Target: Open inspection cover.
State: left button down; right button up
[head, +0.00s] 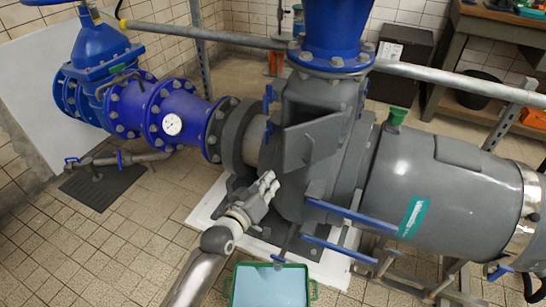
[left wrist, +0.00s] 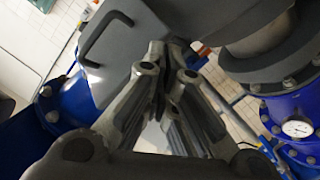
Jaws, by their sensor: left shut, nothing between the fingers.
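The inspection cover (head: 313,142) is a flat grey plate on the front of the grey pump housing, below the blue vertical pipe. It seems to stand at an angle to the housing, with a dark area above it; I cannot tell exactly how far it is open. In the left wrist view the cover (left wrist: 130,62) shows with a curved grey handle (left wrist: 103,38) at upper left. My left gripper (head: 269,182) is shut and empty, just below and left of the cover. In the left wrist view its fingers (left wrist: 168,62) are together, beside the plate. My right gripper is not in view.
Blue bars (head: 340,211) stick out at the lower right of the housing. A green-rimmed tray (head: 270,286) stands on the floor in front. A blue pipe with a gauge (head: 172,124) runs left; a grey motor (head: 440,190) lies right.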

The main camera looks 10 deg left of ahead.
pick_arm(q)
jog(key=w+a+r+n+h+b, duration=0.3)
jog(key=a+r+n+h, duration=0.1)
jog(key=a+n, duration=0.5)
jog(key=x, duration=1)
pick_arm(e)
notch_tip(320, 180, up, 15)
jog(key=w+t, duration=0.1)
pick_arm(q)
jog(key=shift+s+d+r+p, duration=0.1)
jog(key=shift+s+d+p, duration=0.1)
jog(key=shift+s+d, duration=0.6)
jog(key=shift+s+d+r+p, duration=0.1)
jog(key=shift+s+d+p, duration=0.1)
jog(key=shift+s+d, duration=0.55)
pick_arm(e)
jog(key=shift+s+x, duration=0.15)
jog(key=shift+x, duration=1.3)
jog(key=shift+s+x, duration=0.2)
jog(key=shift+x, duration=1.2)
pick_arm(q)
jog(key=shift+s+a, duration=0.15)
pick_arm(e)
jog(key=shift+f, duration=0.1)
